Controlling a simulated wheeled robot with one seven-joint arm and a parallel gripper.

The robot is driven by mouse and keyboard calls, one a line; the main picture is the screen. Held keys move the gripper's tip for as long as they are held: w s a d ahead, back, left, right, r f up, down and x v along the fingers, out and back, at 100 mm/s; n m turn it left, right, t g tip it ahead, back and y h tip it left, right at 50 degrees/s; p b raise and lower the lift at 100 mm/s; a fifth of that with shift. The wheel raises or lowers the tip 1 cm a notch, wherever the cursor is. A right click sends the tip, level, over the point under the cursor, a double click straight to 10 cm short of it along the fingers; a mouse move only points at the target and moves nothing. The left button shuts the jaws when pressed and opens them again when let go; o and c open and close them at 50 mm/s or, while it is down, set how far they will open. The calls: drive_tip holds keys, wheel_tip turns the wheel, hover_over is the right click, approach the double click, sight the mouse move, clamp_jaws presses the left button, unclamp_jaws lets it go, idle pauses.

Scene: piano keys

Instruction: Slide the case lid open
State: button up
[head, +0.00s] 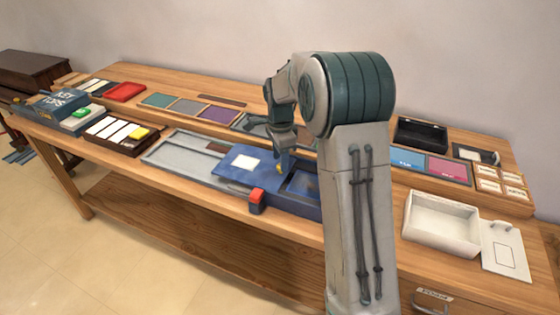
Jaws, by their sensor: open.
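A long shallow case (165,158) lies along the front of the workbench. Its left part shows a bare grey interior. A flat blue lid (229,174) with a white label sits over its middle. To the right of the lid is a dark blue open section (303,184), partly hidden by my arm. My gripper (283,168) points down at the lid's right edge, by a small yellow detail there. The gripper is open, and I cannot tell whether it touches the lid. A red-topped dark block (257,200) stands at the case's front edge.
Left of the case are a dark box of white strips (118,133) and a blue "Key Tops" box (58,103). Coloured panels (190,107) lie behind. At right are a white open box (440,225) and a black tray (420,134). My arm blocks the centre right.

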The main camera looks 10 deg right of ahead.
wheel_tip(320, 180, up, 12)
idle(0.3)
drive_tip(key=s+f+n+t+p, duration=0.1)
drive_tip(key=s+f+n+t, duration=0.1)
drive_tip(key=s+n, duration=1.4)
drive_tip(key=s, duration=1.3)
drive_tip(key=shift+s+a+t, duration=0.4)
drive_tip(key=shift+f, duration=0.1)
